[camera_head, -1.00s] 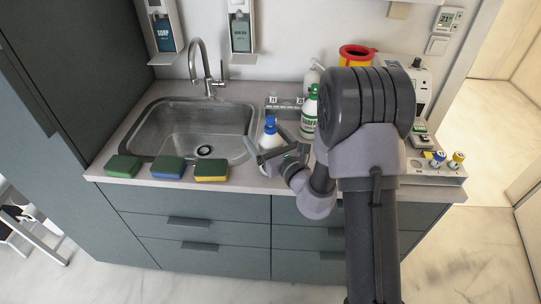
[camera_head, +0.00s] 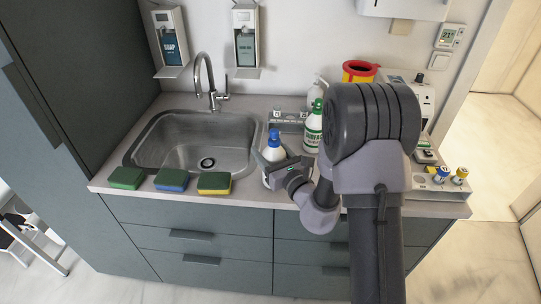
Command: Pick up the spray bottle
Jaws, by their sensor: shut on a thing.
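The spray bottle (camera_head: 274,147), white with a blue top, stands on the counter just right of the sink, near the front edge. My gripper (camera_head: 274,165) is around its body from the front right and is shut on it. The fingers and the wrist hide part of the lower body. The bottle looks upright, and I cannot tell whether its base touches the counter.
A green-and-white bottle (camera_head: 313,130) stands close behind on the right, with a white pump bottle (camera_head: 317,92) behind it. Sponges (camera_head: 172,180) lie along the front edge, left. The sink (camera_head: 190,140) is empty. A vial rack (camera_head: 420,193) is right.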

